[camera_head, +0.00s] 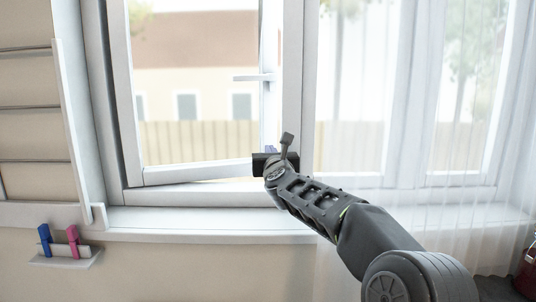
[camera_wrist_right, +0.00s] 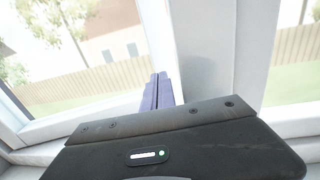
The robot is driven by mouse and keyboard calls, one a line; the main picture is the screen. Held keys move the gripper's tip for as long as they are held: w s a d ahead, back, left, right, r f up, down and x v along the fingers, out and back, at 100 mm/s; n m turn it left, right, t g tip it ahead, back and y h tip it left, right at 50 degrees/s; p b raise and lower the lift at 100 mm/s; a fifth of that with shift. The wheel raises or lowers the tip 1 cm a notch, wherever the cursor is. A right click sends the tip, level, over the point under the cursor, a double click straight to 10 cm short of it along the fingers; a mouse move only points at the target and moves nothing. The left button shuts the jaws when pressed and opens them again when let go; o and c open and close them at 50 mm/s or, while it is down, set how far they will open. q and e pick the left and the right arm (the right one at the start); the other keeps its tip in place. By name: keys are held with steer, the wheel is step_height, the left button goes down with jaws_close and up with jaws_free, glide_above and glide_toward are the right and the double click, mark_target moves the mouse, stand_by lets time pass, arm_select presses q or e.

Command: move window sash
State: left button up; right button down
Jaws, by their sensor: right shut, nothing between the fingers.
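The white window sash (camera_head: 200,173) is the left pane of the window. It stands ajar, with its bottom rail slanting away from the frame toward the right. A white handle (camera_head: 254,78) sticks out at its right stile. My right gripper (camera_head: 269,149) is in front of the lower right part of the sash, by the central post. In the right wrist view its fingers (camera_wrist_right: 157,93) are together with nothing between them, pointing toward the gap beside the post. I cannot tell whether they touch the sash. My left gripper is not in view.
The window sill (camera_head: 200,222) runs below the window. A sheer curtain (camera_head: 455,190) hangs over the right panes. At lower left, a small wall shelf (camera_head: 66,259) holds a blue item (camera_head: 45,240) and a pink item (camera_head: 72,240). A dark red object (camera_head: 526,275) stands at the right edge.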

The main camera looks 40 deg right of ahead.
steer(key=v, duration=0.5)
steer(key=shift+s+a+r+b, duration=0.1)
steer(key=shift+s+a+b, duration=0.05)
steer(key=shift+b, duration=0.25)
